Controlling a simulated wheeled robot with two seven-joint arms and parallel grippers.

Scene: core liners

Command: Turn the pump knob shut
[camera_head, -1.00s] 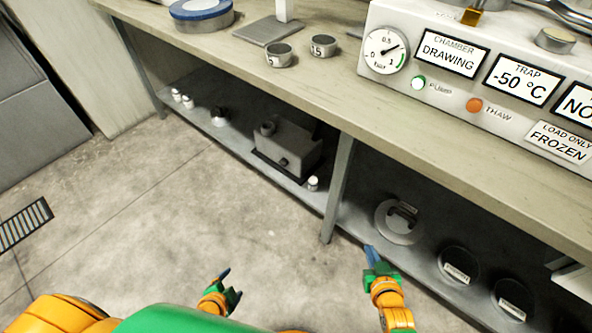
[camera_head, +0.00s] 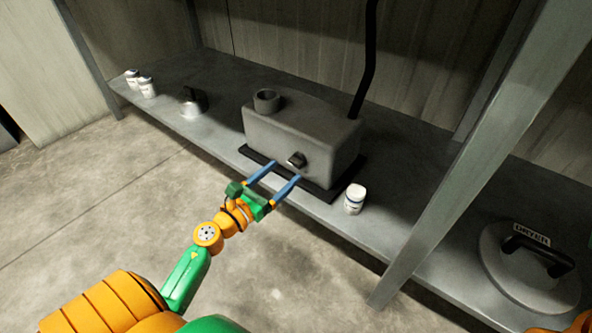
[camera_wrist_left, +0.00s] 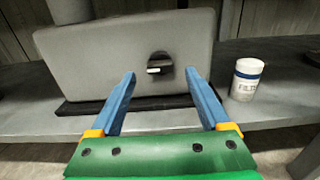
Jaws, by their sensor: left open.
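The grey pump (camera_head: 302,135) sits on a dark mat on the lower shelf. Its small dark knob (camera_head: 296,159) is on the front face; it also shows in the left wrist view (camera_wrist_left: 159,66), with a pale mark on its bar, which lies about level. My left gripper (camera_head: 287,170) is open and empty, its two blue fingers pointing at the pump's front. In the left wrist view (camera_wrist_left: 166,82) the knob appears between the fingertips and beyond them, apart from both. My right gripper is not seen; only a bit of orange arm shows at the lower right corner.
A white jar (camera_head: 354,199) stands right of the pump. A shelf post (camera_head: 460,165) rises further right, with a round lid (camera_head: 530,268) beyond it. A small metal item (camera_head: 192,103) and white jars (camera_head: 146,87) stand to the left. A black hose (camera_head: 366,65) rises behind the pump.

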